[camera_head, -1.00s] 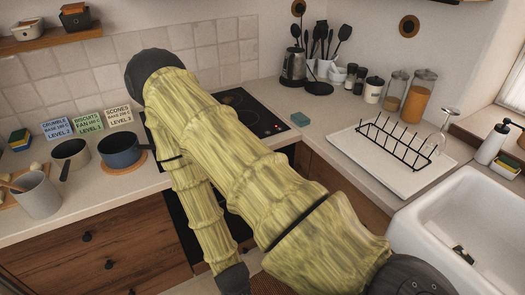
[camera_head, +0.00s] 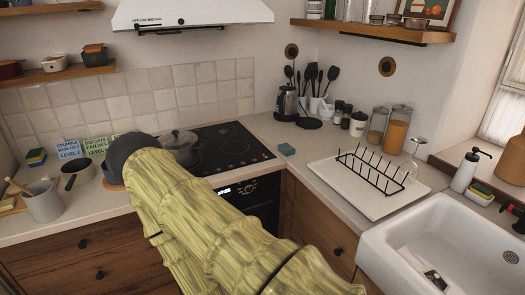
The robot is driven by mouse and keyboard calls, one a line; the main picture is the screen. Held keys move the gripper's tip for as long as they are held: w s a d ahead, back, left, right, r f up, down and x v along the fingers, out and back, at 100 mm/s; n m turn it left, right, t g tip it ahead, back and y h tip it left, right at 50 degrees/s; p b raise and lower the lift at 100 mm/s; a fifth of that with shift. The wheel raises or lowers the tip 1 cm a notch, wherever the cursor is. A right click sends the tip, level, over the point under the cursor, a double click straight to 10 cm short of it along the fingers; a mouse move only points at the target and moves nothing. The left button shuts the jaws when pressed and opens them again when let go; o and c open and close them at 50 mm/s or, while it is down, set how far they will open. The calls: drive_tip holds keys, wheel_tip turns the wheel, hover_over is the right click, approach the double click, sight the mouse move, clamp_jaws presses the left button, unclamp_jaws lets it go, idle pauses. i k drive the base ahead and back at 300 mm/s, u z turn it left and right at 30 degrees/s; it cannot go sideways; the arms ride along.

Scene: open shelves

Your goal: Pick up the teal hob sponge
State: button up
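The teal hob sponge (camera_head: 287,149) is a small flat block lying on the counter, just right of the black hob (camera_head: 230,148) and left of the dish rack. Nothing covers it. My arm, in a yellow-green sleeve, crosses the lower middle of the view, left of and nearer than the sponge. My gripper is not visible in this view.
A grey pot (camera_head: 178,143) sits on the hob. Utensils, a kettle (camera_head: 286,103) and jars (camera_head: 396,132) line the back corner.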

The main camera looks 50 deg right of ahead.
sight(287, 150)
drive_tip(key=u, duration=0.75)
drive_tip(key=i, duration=0.85)
drive_tip(key=z, duration=2.35)
